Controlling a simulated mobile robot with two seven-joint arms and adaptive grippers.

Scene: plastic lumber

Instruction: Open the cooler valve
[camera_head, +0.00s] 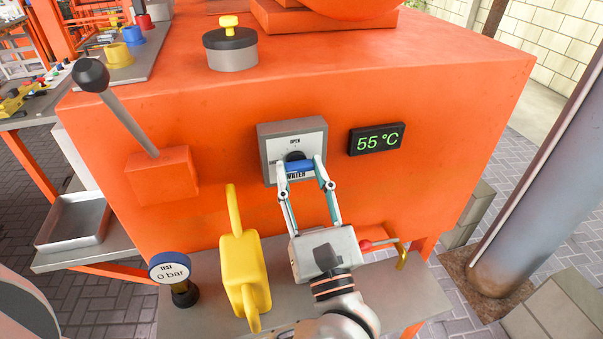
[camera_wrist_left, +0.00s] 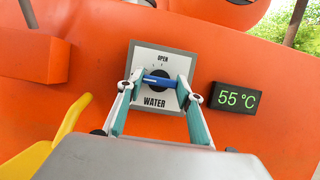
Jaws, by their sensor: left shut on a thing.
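The cooler valve is a blue handle (camera_head: 299,166) on a dark round hub, set on a grey plate (camera_head: 265,135) marked "OPEN" and "WATER" on the orange machine's front. My left gripper (camera_head: 301,164) reaches up to it, its two fingers shut on the handle, one at each end. In the left wrist view the blue handle (camera_wrist_left: 158,81) lies nearly level between the fingertips (camera_wrist_left: 158,84), and the plate (camera_wrist_left: 140,52) shows behind it. The fingers hide part of the plate's lettering. My right gripper is not in view.
A temperature display (camera_head: 376,139) reading 55 °C is right of the plate. A black-knobbed lever (camera_head: 120,110) stands at the left. A yellow part (camera_head: 242,265), a "0 bar" test gauge (camera_head: 171,273) and a red-tipped lever (camera_head: 378,243) are below, near the gripper.

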